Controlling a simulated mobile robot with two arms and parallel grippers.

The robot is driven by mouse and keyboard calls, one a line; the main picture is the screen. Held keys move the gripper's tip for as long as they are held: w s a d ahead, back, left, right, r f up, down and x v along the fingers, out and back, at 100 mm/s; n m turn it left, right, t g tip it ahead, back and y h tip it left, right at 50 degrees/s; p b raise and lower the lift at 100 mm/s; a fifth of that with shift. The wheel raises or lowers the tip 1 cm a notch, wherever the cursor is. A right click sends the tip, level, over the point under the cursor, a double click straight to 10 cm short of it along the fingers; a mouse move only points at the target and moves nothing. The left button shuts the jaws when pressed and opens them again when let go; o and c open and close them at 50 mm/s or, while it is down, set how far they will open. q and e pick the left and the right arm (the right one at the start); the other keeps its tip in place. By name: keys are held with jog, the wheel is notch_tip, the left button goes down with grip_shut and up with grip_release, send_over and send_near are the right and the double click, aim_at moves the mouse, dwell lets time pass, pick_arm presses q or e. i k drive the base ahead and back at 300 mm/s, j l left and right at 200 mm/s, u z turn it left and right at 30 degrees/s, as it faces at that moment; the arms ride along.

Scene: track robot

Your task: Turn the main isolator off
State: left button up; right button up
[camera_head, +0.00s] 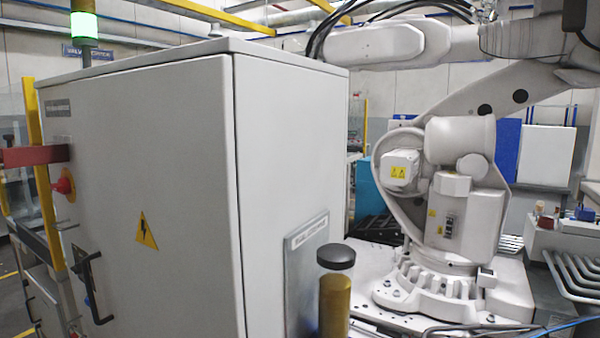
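A pale grey cabinet (180,150) fills the left half of the head view, its door face seen at a slant. A red bar-shaped part (35,156) stands out from the door's left side and runs to the picture's left edge. It looks like the isolator handle, but its on or off marking cannot be read. Just below it is a round red knob (63,186) on a yellow base. A black door handle (92,285) sits lower on the same face. Neither of my grippers is in view.
A green beacon (84,25) is lit on the cabinet top. A yellow post with a black cap (335,290) stands close at the cabinet's right corner. A large white industrial robot arm (450,190) stands on a base at the right.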

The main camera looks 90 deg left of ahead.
aim_at(62, 186)
jog(key=u, duration=4.1)
jog(key=i+j, duration=0.15)
jog(key=j, duration=0.25)
jog(key=i+j+z, duration=0.15)
jog(key=j, duration=0.2)
